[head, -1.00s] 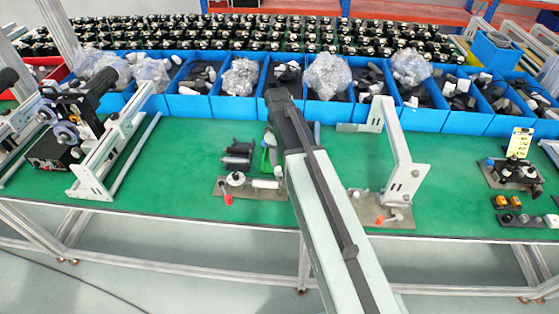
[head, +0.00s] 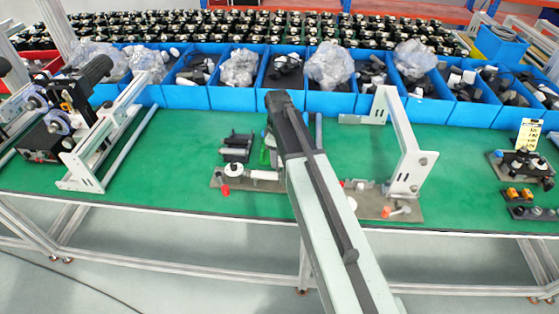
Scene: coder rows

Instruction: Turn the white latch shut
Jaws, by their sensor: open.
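Two grey plates with white lever parts lie on the green bench, and I cannot tell for sure which bears the latch named in the task. The left plate (head: 214,181) has a round white knob (head: 232,170), a white bar (head: 264,176) pointing right, and a red tip (head: 225,190). The right plate (head: 372,209) has a white lever (head: 401,211) and a red tip (head: 386,212). My arm passes between them and covers part of both plates.
A white bracket frame (head: 411,150) rises beside the right plate. Blue bins (head: 235,98) line the back. Fixtures stand at far left and right. Green bench (head: 165,165) is clear left of the plates.

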